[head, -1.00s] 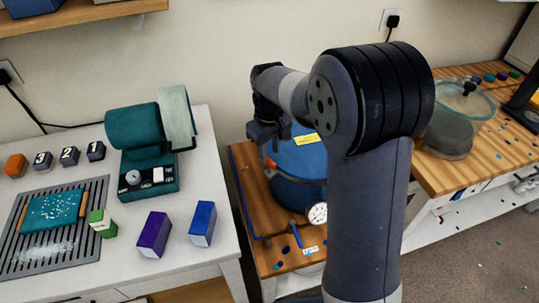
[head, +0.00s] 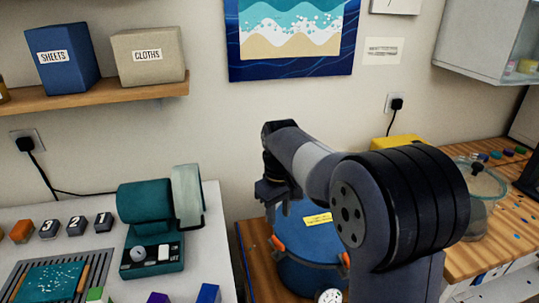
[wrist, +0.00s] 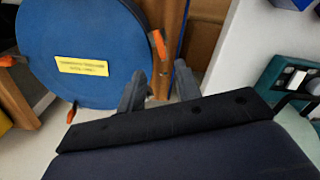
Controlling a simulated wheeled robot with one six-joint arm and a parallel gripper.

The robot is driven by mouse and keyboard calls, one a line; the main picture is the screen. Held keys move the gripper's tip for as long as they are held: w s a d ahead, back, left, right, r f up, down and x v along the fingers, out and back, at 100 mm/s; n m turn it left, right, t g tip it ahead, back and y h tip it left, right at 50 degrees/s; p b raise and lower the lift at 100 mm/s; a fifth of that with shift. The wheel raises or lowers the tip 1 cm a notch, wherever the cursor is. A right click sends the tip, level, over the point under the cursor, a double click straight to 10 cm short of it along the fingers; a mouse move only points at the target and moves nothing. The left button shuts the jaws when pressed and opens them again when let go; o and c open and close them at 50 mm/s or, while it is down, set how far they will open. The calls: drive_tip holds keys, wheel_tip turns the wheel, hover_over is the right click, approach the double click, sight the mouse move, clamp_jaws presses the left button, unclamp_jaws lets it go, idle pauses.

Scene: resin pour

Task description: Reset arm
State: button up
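My gripper (head: 273,196) is raised above and to the left of a round blue lidded pot (head: 312,248) in the head view. In the wrist view my gripper (wrist: 160,86) has its two grey fingers apart, with nothing between them. The blue lid (wrist: 85,35), with a yellow label and orange clamps, lies beyond the fingers at the upper left. My arm is bent, with its large elbow in front of part of the pot in the head view.
A white table on the left holds a teal machine (head: 150,222), numbered blocks and a grey rack (head: 93,262). A shelf (head: 110,95) above carries two boxes. A wooden worktop (head: 490,240) with a glass-lidded container (head: 482,185) is at right. A yellow object (head: 398,142) shows behind my arm.

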sight(278, 241)
wheel_tip(278, 241, down, 10)
drive_tip(key=shift+r, duration=0.1)
idle(0.4)
